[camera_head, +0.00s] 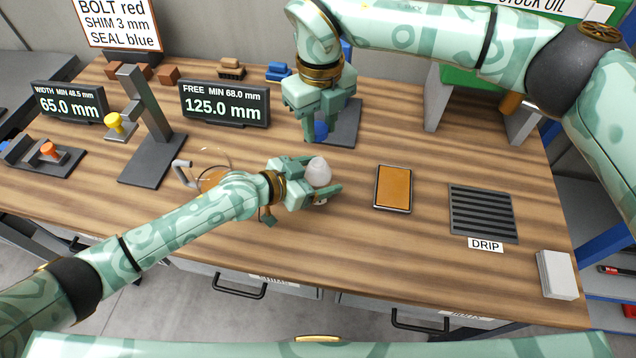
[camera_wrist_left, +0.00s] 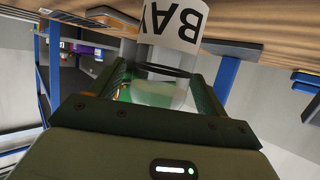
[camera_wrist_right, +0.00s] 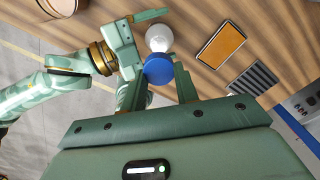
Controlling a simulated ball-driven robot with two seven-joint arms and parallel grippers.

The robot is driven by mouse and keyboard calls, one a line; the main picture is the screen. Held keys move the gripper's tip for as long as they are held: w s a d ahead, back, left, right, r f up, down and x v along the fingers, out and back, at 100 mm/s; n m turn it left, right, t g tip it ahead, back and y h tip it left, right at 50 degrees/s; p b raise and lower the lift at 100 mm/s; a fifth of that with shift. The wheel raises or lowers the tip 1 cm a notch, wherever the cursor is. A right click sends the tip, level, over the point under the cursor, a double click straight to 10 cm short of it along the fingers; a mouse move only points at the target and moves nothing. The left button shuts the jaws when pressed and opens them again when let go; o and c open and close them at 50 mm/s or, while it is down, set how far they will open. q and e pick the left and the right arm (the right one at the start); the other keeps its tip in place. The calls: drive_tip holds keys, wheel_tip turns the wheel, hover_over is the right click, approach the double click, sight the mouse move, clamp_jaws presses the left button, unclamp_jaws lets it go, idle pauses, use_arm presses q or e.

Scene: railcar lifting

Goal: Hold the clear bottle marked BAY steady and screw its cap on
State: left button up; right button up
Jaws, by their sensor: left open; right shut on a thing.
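The clear bottle (camera_head: 319,171) stands between the fingers of my left gripper (camera_head: 325,182), which is open around it. Its BAY label (camera_wrist_left: 178,22) shows upside down in the left wrist view. My right gripper (camera_head: 320,134) points down and is shut on the blue cap (camera_head: 321,130). The cap is held above and slightly behind the bottle in the head view, apart from it. In the right wrist view the cap (camera_wrist_right: 158,70) is at the fingertips, with the bottle (camera_wrist_right: 160,38) just beyond it. The bottle's neck is hard to make out.
A tray with an amber surface (camera_head: 393,188) lies right of the bottle, then the DRIP grate (camera_head: 482,212) and a white block (camera_head: 557,274). A glass jug (camera_head: 212,178) stands behind my left forearm. A dark stand (camera_head: 150,155) and display signs (camera_head: 224,103) are at the back left.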

use_arm(q)
drive_tip(key=c, duration=1.5)
use_arm(e)
hover_over(319, 159)
drive_tip(key=shift+f, duration=2.5)
drive_tip(key=shift+f, duration=0.9)
drive_tip(key=shift+f, duration=0.55)
